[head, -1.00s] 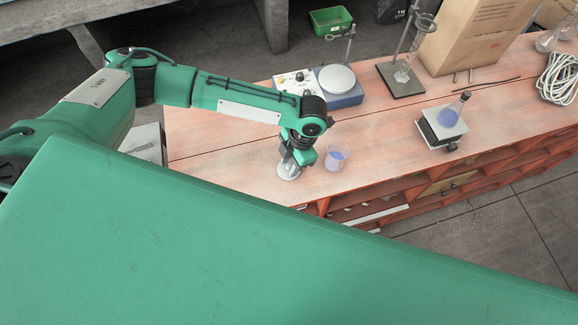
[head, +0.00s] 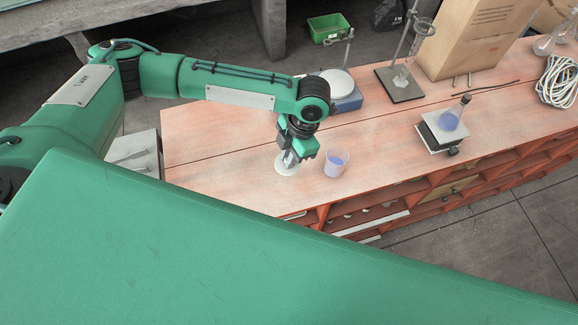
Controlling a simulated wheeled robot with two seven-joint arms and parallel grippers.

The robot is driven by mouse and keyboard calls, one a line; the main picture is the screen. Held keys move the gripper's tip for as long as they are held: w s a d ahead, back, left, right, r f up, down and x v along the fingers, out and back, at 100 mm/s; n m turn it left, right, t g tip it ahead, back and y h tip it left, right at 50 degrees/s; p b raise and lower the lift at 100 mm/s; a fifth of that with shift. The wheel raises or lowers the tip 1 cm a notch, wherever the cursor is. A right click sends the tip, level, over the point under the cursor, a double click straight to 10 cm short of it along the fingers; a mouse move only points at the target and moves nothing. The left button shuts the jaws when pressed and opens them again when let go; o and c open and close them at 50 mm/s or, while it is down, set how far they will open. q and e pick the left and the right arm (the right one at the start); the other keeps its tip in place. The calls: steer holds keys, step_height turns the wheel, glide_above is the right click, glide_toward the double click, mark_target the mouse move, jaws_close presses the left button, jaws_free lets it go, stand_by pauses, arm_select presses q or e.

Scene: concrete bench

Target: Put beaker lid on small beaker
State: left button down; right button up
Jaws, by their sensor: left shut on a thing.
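The small beaker (head: 336,163) stands upright on the bench with bluish-purple liquid in it and no lid on it. The beaker lid (head: 286,165) is a pale round disc just left of the beaker. My left gripper (head: 291,156) is above the lid, pointing down and shut on it; the fingers partly hide the lid. Whether the lid touches the bench or is slightly raised I cannot tell. My right gripper is not in view.
Behind my left arm is a hotplate stirrer (head: 347,97). A retort stand (head: 400,84), a lab jack with a flask (head: 442,132), a paper bag (head: 484,38) and coiled white cable (head: 560,80) stand farther right. The bench left of the lid is clear.

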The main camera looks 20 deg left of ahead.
arm_select(q)
step_height(320, 180, up, 16)
steer(key=p, duration=0.1)
stand_by(0.6)
